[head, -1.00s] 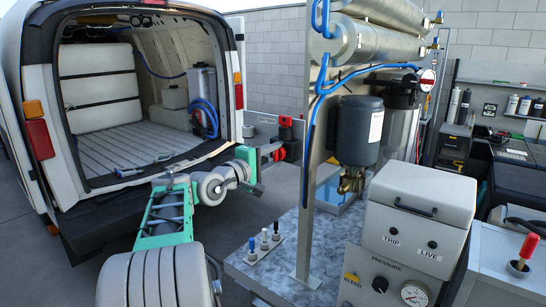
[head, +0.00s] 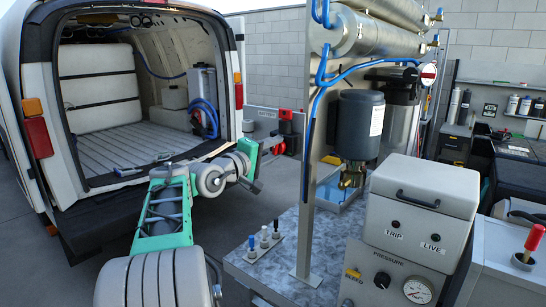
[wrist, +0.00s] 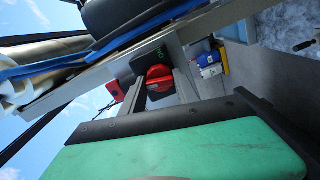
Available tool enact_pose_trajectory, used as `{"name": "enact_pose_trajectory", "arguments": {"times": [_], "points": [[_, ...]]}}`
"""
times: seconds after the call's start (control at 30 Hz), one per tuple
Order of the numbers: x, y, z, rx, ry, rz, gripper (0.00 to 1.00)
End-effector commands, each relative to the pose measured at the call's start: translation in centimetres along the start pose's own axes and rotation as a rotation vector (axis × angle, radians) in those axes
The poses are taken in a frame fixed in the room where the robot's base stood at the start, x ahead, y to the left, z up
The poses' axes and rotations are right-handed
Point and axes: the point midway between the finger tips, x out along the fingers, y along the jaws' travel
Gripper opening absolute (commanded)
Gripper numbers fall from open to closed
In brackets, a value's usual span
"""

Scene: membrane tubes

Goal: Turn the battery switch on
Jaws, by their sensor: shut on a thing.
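The battery switch has a red handle on a black housing. In the wrist view the handle (wrist: 159,78) sits between my two fingers, with a green "ON" mark (wrist: 151,57) on the housing beside it. In the head view the red handle (head: 281,148) shows just beyond my gripper (head: 268,154), on the panel with the "BATTERY" label (head: 265,115). My gripper (wrist: 160,88) is shut on the handle. The exact contact and the handle's pointing angle are hard to make out.
The white van's open rear (head: 130,130) lies to the left. A metal upright (head: 308,190) and the membrane tubes (head: 375,40) stand to the right of the switch. A grey workbench (head: 290,245) with small toggles is below them.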

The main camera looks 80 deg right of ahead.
Motion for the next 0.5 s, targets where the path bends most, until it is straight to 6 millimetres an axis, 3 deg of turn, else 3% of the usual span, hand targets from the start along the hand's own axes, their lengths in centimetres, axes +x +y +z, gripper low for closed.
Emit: {"name": "enact_pose_trajectory", "arguments": {"times": [0.5], "points": [[0.00,-0.53,0.07,0.484,0.002,0.001,0.00]]}}
